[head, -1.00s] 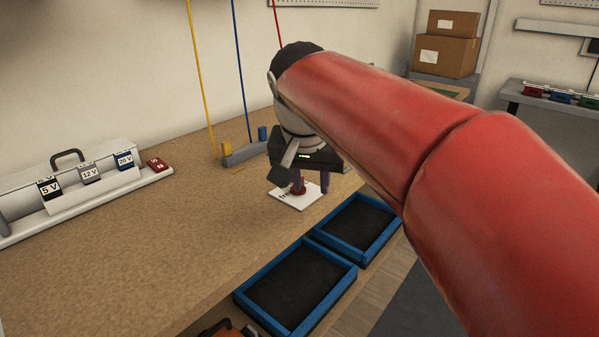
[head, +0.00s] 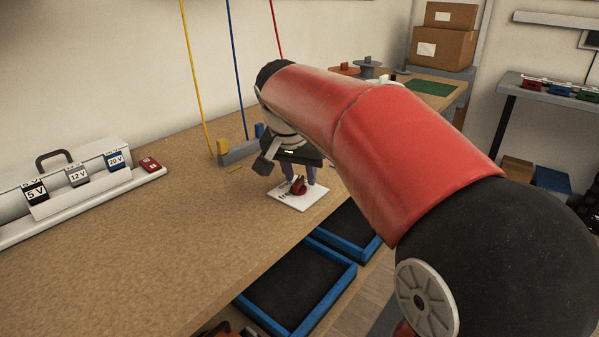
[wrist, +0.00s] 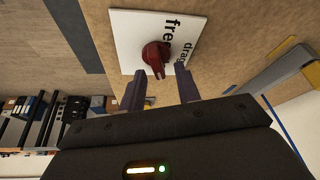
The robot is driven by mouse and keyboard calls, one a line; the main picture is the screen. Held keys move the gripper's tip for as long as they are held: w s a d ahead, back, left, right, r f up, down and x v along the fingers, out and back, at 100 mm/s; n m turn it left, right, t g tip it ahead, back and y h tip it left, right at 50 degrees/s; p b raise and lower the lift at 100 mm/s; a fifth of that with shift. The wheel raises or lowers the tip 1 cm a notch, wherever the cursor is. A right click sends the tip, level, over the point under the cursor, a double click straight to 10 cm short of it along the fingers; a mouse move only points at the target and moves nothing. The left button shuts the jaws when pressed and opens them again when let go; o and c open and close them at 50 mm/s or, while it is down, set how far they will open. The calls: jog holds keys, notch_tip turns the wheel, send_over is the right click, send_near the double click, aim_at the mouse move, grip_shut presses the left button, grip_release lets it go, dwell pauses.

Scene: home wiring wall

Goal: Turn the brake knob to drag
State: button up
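The brake knob (head: 298,186) is dark red and sits on a white plate (head: 290,203) on the wooden bench. In the wrist view the knob (wrist: 156,56) stands on the white plate (wrist: 126,28), with the words "free" and "drag" printed beside it. In the head view my gripper (head: 298,178) is just behind the knob, partly hidden by my arm.
Blue-rimmed trays (head: 338,290) are at the bench's front edge. A grey holder (head: 238,152) with yellow and blue blocks stands behind, below hanging cables. A white rack with voltage-labelled modules (head: 78,176) is at left. The bench between the rack and plate is clear.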

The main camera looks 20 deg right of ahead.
jog(key=shift+c, duration=0.4)
grip_shut()
jog(key=shift+n, duration=0.3)
jog(key=n+y, duration=0.1)
jog(key=n, duration=0.1)
jog(key=shift+n+t, duration=0.3)
jog(key=shift+n, duration=0.1)
jog(key=n+y+p, duration=0.1)
jog(key=n, duration=0.2)
jog(key=shift+a+r+n+y, duration=0.1)
jog(key=shift+a+n+y, duration=0.05)
jog(key=shift+n+y, duration=0.2)
jog(key=n+y, duration=0.1)
jog(key=n, duration=0.2)
jog(key=n+y, duration=0.1)
jog(key=n, duration=0.2)
jog(key=shift+a+n+y, duration=0.2)
jog(key=shift+n+y, duration=0.05)
jog(key=shift+n, duration=0.1)
